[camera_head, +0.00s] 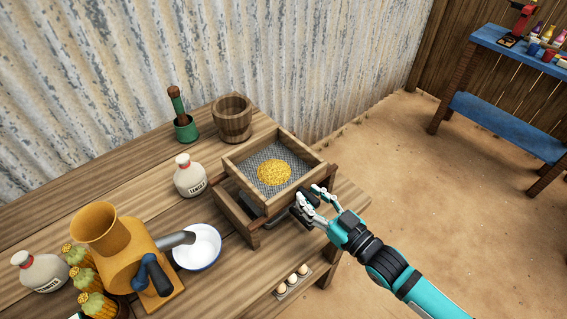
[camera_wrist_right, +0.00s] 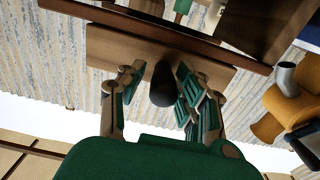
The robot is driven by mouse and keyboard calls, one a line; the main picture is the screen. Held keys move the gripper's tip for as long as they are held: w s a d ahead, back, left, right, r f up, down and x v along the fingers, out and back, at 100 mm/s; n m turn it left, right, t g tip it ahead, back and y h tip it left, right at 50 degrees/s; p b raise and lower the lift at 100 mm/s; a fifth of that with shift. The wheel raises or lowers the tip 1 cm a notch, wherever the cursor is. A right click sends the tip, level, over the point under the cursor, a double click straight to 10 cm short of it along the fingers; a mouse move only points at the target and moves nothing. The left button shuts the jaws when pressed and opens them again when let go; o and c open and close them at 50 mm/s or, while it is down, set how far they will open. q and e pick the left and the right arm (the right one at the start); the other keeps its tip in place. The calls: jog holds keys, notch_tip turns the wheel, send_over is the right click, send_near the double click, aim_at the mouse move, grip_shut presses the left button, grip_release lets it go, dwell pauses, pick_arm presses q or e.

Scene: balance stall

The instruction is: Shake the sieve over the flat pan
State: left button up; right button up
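The sieve (camera_head: 237,166) is a square wooden frame with grey mesh and a heap of yellow grain (camera_head: 274,173) on it. It sits over a lower wooden frame (camera_head: 229,211) at the table's right end. I cannot make out a flat pan clearly; a dark grey piece (camera_head: 250,206) shows in the gap under the sieve. My right gripper (camera_head: 312,203) is at the sieve's front right side. In the right wrist view its open fingers (camera_wrist_right: 157,88) stand either side of a dark rounded handle (camera_wrist_right: 162,84), with gaps showing. My left gripper is not in view.
On the table stand a white bowl (camera_head: 197,262), an orange grinder (camera_head: 120,262), a white flask (camera_head: 190,177), a green mortar (camera_head: 186,131) and a wooden bucket (camera_head: 232,122). A small tray (camera_head: 293,282) lies at the front edge. Bare ground lies right, before a blue bench (camera_head: 510,125).

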jog(key=shift+o, duration=1.3)
jog(key=shift+s+a, duration=0.1)
jog(key=shift+a, duration=0.05)
jog(key=shift+d, duration=0.2)
jog(key=shift+s+d, duration=0.2)
jog(key=shift+s, duration=0.1)
jog(key=p+v, duration=0.2)
jog(key=v, duration=0.5)
jog(key=shift+p, duration=0.35)
